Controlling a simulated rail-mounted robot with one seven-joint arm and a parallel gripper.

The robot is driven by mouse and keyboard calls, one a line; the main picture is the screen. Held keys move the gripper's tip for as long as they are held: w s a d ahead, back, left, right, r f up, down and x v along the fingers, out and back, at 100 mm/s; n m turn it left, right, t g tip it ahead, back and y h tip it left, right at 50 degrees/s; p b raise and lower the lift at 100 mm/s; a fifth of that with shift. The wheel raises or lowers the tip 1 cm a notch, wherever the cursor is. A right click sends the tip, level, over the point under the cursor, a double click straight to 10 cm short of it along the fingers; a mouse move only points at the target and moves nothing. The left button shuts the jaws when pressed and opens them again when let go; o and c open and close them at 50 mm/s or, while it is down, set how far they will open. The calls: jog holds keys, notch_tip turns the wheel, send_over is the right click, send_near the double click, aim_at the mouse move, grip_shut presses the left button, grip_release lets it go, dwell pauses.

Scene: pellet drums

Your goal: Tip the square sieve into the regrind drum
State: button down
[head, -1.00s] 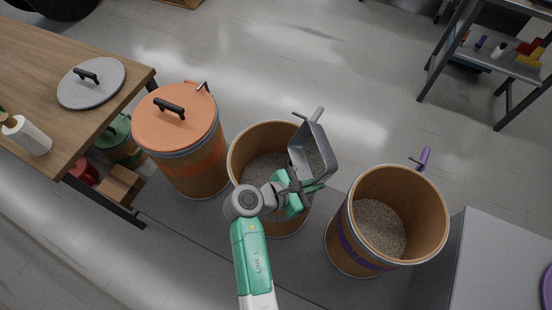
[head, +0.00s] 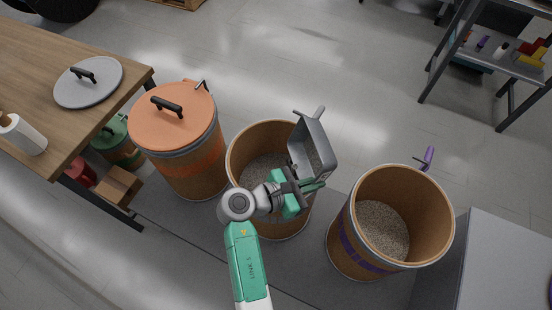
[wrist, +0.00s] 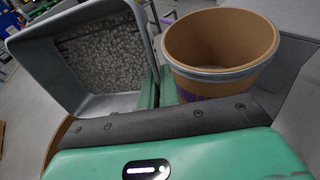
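The square sieve (head: 318,150) is a grey, square-walled pan, tilted steeply over the right part of the open middle drum (head: 240,150). In the wrist view the sieve (wrist: 142,20) shows a layer of grey granules inside. My gripper (head: 308,186) is at the sieve's near lower edge. In the wrist view its green fingers (wrist: 158,88) are close together beside the sieve wall; the exact grip is partly hidden. The middle drum holds pale pellets. No label shows which drum is for regrind.
An open drum with a purple band (head: 345,235) and pellets stands at right; it also shows in the wrist view (wrist: 225,45). An orange-lidded drum (head: 190,125) stands left. A wooden table (head: 60,50) holds a grey lid (head: 88,82). A grey cabinet (head: 505,260) is far right.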

jog(key=shift+s+a+f+t+h+b, duration=0.15)
jog(key=shift+a+f+h+b, duration=0.25)
jog(key=shift+b, duration=0.85)
jog(key=shift+s+a+f+t+h+b, duration=0.15)
jog(key=shift+a+b, duration=0.35)
jog(key=shift+b, duration=0.75)
jog(key=shift+r, duration=0.15)
jog(key=shift+h, duration=0.25)
jog(key=shift+a+r+n+t+h, duration=0.1)
jog(key=shift+a+n+t+h, duration=0.25)
jog(key=shift+h, duration=0.45)
